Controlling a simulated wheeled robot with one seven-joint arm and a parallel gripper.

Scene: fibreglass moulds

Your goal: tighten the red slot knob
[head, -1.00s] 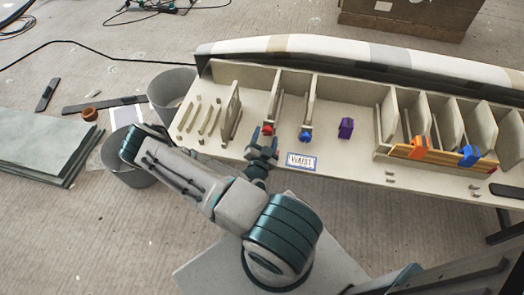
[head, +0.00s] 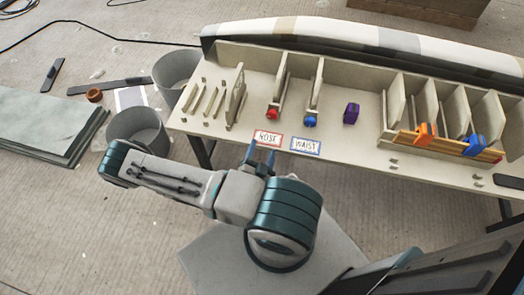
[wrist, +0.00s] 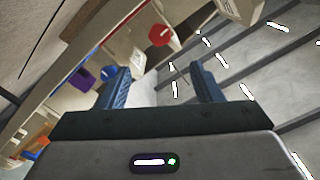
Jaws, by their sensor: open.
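The red slot knob (head: 272,113) is at the front end of a narrow slot between upright boards on the bench, behind the NOSE label (head: 267,138). It also shows in the wrist view (wrist: 160,36), above the gap between my fingers. My gripper (head: 261,153) is open and empty, in front of the bench edge and apart from the knob. Its two blue fingers (wrist: 158,70) are spread in the wrist view. A blue knob (head: 310,120) is on the neighbouring slot to the right, behind the WAIST label (head: 306,146).
A purple block (head: 351,113) is on the bench (head: 365,145) right of the slots. Orange (head: 425,133) and blue (head: 475,147) clamps are at the right rack. Grey buckets (head: 138,130) are on the floor at left. Air between my gripper and the red knob looks clear.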

